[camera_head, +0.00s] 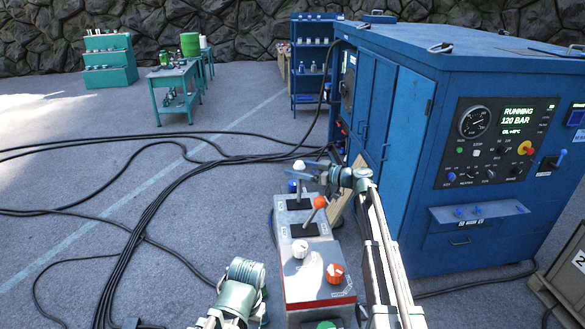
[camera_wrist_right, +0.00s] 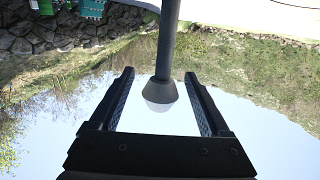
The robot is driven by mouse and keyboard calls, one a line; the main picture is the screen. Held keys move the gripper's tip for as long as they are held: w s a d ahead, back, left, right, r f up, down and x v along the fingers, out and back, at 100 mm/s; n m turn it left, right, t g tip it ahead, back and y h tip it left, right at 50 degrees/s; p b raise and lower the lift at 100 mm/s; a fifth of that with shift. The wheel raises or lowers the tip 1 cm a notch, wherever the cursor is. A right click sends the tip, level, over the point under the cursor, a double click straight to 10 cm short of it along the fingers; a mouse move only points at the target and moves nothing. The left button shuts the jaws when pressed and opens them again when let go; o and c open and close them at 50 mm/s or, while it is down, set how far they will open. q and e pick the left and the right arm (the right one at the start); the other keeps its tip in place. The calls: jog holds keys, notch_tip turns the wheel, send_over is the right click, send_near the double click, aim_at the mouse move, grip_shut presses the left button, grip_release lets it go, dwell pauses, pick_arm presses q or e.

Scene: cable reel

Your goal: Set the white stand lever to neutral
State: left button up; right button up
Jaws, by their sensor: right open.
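The white stand lever (camera_head: 299,167) shows its pale knob at the top of the rear slot on the grey control stand (camera_head: 281,222). It looks nearly upright in the head view; its exact tilt is hard to tell. My right gripper (camera_head: 306,174) is at the knob, reaching in from the right. In the right wrist view, the lever's dark shaft and white-tipped knob (camera_wrist_right: 160,95) stand between the two fingers of the right gripper (camera_wrist_right: 160,96). The fingers are open, with gaps on both sides. My left gripper is not visible; only part of my left arm shows low in the head view.
An orange-knobbed lever (camera_head: 319,202) leans right in the nearer slot. A white knob (camera_head: 300,249) and an orange knob (camera_head: 335,273) sit on the stand's front. The blue power unit (camera_head: 480,190) stands to the right. Black cables (camera_head: 160,205) cross the floor on the left.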

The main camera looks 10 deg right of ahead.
jog(key=v, duration=1.1)
jog(key=shift+s+d+p, duration=0.2)
jog(key=shift+s+p, duration=0.05)
jog(key=shift+p, duration=0.2)
